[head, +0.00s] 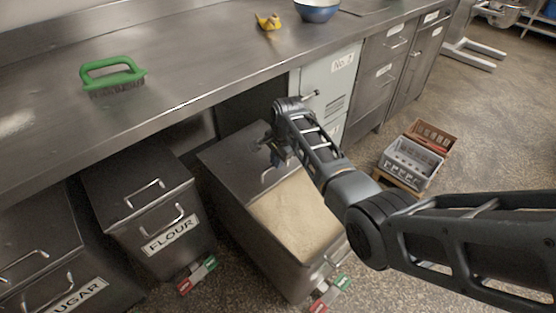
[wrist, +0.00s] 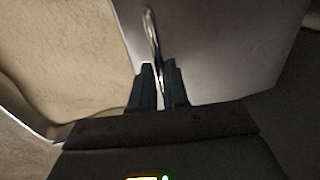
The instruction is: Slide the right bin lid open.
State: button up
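The right bin (head: 248,251) is pulled out from under the counter. Its grey metal lid (head: 232,163) covers the rear part, and pale powder (head: 297,217) shows in the uncovered front part. My gripper (head: 279,160) is low over the lid at its handle (head: 265,176), partly hidden by my arm. In the wrist view my two dark fingers (wrist: 159,85) stand close on either side of the thin handle (wrist: 152,35) and appear closed on it. The lid (wrist: 225,50) lies to the right there, the powder (wrist: 65,55) to the left.
The flour bin (head: 140,205) and sugar bin (head: 40,245) stand to the left with lids on. The counter (head: 190,85) overhangs the bin's rear and holds a green brush (head: 112,73). Cabinets (head: 325,85) stand behind on the right, and a crate (head: 412,162) sits on the floor.

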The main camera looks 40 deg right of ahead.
jog(key=o, duration=0.4)
notch_tip(320, 180, up, 8)
jog(key=s+p, duration=0.1)
jog(key=shift+s+f, duration=0.15)
jog(key=shift+s, duration=0.15)
dwell(0.5)
jog(key=s+a+f+n+t, duration=0.35)
jog(key=s+a+f, duration=0.35)
jog(key=s+f, duration=0.35)
jog(key=s+a+r+n+t+h, duration=0.1)
jog(key=s+a+n+t, duration=0.35)
jog(key=s, duration=0.95)
jog(key=s+a+r+n+t, duration=0.2)
jog(key=s+a+r+n, duration=0.1)
jog(key=s+r, duration=0.7)
jog(key=s+a+r+n+t+y, duration=0.1)
jog(key=s+a+r+n, duration=0.3)
jog(key=s+r, duration=0.7)
notch_tip(320, 180, up, 5)
jog(key=n+t, duration=0.1)
jog(key=n, duration=0.1)
jog(key=shift+n+t, duration=0.3)
